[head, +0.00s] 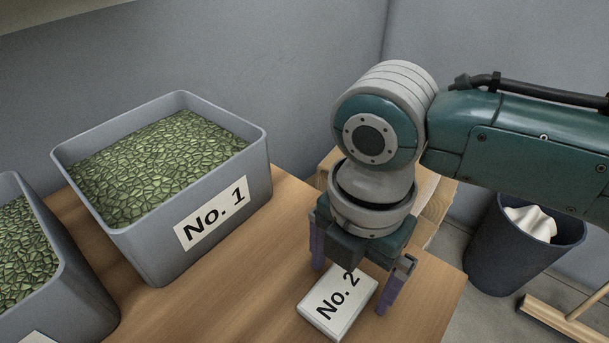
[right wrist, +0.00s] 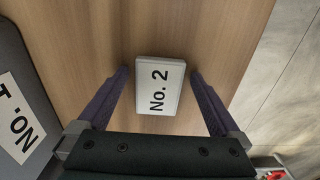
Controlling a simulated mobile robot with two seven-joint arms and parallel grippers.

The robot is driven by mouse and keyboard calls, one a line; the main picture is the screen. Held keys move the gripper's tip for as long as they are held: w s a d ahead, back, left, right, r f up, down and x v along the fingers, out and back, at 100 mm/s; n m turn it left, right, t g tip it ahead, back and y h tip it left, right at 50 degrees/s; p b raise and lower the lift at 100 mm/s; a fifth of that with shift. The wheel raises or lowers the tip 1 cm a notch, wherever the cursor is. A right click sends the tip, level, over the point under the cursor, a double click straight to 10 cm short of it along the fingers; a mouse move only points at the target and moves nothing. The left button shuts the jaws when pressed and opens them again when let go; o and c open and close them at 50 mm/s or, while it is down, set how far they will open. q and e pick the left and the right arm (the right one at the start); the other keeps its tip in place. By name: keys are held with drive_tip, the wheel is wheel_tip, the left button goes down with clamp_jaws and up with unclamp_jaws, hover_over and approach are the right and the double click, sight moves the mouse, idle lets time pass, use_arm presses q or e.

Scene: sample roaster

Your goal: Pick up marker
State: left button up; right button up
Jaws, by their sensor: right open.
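The marker, a flat white block labelled "No. 2" (head: 335,307), lies on the wooden table near its right edge. My right gripper (head: 350,290) points down over it, open, with purple fingers spread to either side. In the right wrist view the marker (right wrist: 160,86) lies between the two open fingers (right wrist: 160,74), with a gap on both sides. The gripper is not holding it. Part of the marker's far end is hidden by the gripper in the head view. My left gripper is not in view.
A grey bin labelled "No. 1" (head: 200,252) full of green beans stands left of the marker. A second bin of beans (head: 75,290) is at the far left. The table (head: 235,300) is clear around the marker. A dark waste bin (head: 500,255) and broom (head: 560,322) are on the floor right.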

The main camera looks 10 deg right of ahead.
drive_tip(key=c, duration=1.3)
drive_tip(key=shift+r, duration=0.1)
